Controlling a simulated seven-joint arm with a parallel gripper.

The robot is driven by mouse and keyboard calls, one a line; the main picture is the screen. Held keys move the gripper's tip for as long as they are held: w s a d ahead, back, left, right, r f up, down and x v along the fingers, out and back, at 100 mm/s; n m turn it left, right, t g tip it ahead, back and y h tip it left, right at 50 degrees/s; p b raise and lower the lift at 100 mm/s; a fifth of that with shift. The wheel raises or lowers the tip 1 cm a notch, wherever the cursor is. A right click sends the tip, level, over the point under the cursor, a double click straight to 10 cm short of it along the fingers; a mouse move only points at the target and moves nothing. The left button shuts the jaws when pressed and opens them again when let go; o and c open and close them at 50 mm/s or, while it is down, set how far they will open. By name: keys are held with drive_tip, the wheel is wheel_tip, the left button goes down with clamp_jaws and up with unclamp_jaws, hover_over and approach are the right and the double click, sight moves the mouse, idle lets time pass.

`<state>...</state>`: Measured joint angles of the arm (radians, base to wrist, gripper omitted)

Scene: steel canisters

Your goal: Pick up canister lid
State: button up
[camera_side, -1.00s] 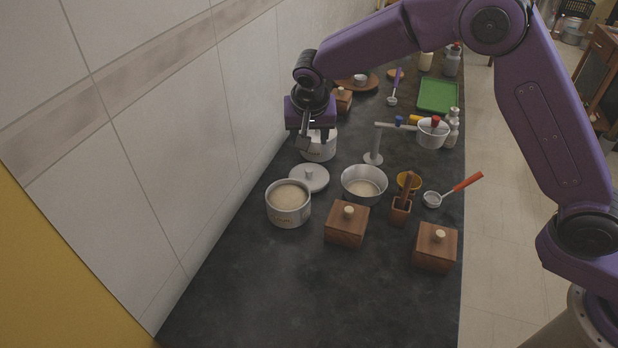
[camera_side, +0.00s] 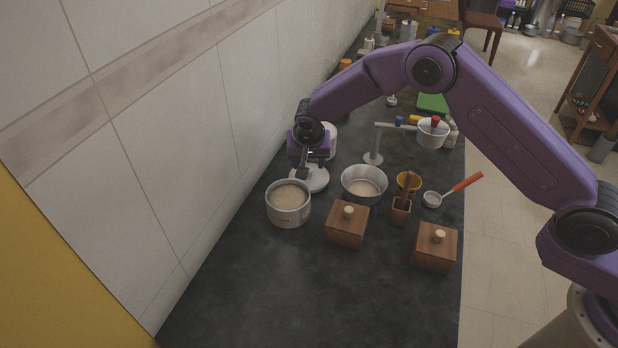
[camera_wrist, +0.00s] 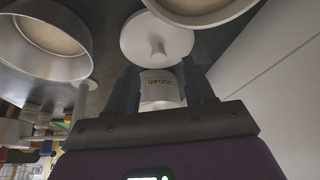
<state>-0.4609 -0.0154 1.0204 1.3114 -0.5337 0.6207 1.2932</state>
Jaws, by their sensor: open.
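The canister lid is a round, pale grey disc with a small knob. In the side view the lid (camera_side: 319,183) lies on the dark counter behind the open canister (camera_side: 288,213), partly hidden by my gripper (camera_side: 309,171). My gripper is low over the lid's far side, its jaws open and empty. In the wrist view the lid (camera_wrist: 150,30) lies ahead of the spread fingers (camera_wrist: 160,85), with its knob just beyond their tips. The open canister (camera_wrist: 205,14) shows at the top edge.
A canister marked SUGAR (camera_wrist: 160,80) stands behind the gripper. A metal bowl (camera_side: 364,187) is right of the lid. Two wooden boxes (camera_side: 346,232) (camera_side: 435,255) stand in front. The tiled wall (camera_side: 170,110) is close on the left. The counter's near part is clear.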

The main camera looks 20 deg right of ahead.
sight(309, 175)
drive_tip(key=x, duration=0.5)
drive_tip(key=shift+d, duration=0.15)
clamp_jaws()
